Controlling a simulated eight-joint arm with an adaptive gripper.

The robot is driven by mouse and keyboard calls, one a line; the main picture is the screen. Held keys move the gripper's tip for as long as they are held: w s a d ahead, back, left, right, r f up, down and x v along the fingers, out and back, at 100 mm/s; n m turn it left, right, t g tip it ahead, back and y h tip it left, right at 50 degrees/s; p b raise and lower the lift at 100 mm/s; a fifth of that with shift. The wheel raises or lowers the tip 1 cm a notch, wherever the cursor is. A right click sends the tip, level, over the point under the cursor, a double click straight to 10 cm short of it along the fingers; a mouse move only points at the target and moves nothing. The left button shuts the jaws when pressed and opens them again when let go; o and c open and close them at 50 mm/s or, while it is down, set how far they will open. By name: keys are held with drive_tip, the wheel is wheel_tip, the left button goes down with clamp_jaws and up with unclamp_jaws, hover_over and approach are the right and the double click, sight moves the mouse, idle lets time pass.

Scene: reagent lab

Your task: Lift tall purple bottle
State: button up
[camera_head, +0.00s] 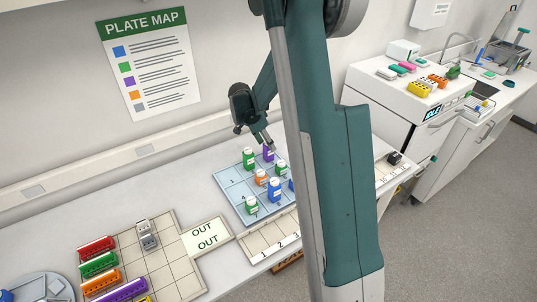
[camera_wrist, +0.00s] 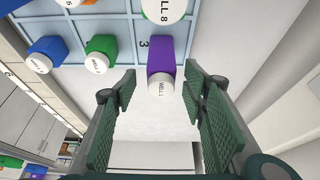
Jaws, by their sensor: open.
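The tall purple bottle (camera_wrist: 161,53) with a white cap (camera_wrist: 161,84) stands in the cell marked 3 of the light-blue grid tray (camera_wrist: 122,28). In the head view the purple bottle (camera_head: 268,154) is at the tray's far side, partly hidden by my gripper (camera_head: 269,146). In the wrist view my gripper (camera_wrist: 160,72) is open, with a green padded finger on each side of the bottle's cap. I see a gap at both sides, and no contact shows.
A green bottle (camera_head: 249,158) stands left of the purple one. Orange (camera_head: 261,177), blue (camera_head: 274,190) and more green bottles share the tray. The wall is behind.

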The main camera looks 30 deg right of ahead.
sight(268, 156)
drive_tip(key=shift+x, duration=1.3)
drive_tip(key=shift+x, duration=2.6)
drive_tip(key=shift+w, duration=0.1)
drive_tip(key=c, duration=1)
